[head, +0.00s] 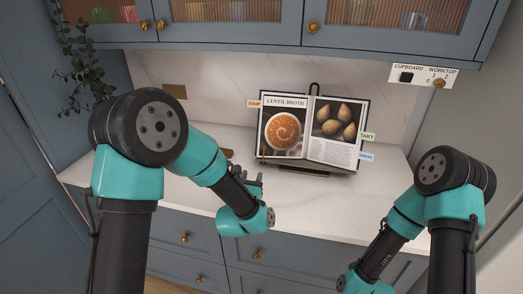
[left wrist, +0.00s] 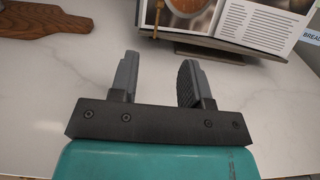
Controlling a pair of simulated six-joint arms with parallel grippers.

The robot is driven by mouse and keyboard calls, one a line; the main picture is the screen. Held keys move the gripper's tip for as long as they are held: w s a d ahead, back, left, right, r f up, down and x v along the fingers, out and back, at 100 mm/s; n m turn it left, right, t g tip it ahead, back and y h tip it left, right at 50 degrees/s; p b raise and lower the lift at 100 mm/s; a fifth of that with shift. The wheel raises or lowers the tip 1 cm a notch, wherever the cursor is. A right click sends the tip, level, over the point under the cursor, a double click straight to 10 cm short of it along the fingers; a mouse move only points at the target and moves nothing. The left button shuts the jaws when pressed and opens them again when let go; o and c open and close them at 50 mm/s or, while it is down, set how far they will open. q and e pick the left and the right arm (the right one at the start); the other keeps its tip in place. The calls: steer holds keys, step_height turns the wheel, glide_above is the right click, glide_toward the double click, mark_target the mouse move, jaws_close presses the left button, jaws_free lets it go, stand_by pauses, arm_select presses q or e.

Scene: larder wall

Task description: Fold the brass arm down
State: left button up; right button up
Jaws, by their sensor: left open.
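A cookbook (head: 285,128) stands open at lentil broth on a dark stand (head: 304,172) on the worktop. A thin upright brass arm (left wrist: 156,20) shows in the left wrist view, in front of the book's left lower corner; its top is cut off by the frame. I cannot make it out in the head view. My left gripper (head: 254,181) is at the left front of the stand; in the left wrist view its fingers (left wrist: 160,64) are apart with only worktop between them, short of the brass arm. My right gripper is out of view.
The pale worktop (head: 330,205) is clear in front and to the right of the stand. A wooden board (left wrist: 40,20) lies at the left. Wall cupboards (head: 230,22) hang above, with a labelled switch plate (head: 422,76) at the right. Coloured tabs stick out from the book.

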mark_target(264, 148)
arm_select(q)
steer(key=w+d, duration=0.1)
steer(key=w, duration=1)
steer(key=w+d, duration=0.1)
steer(key=w, duration=0.5)
steer(key=shift+d, duration=0.35)
steer(key=shift+c, duration=0.4)
jaws_close()
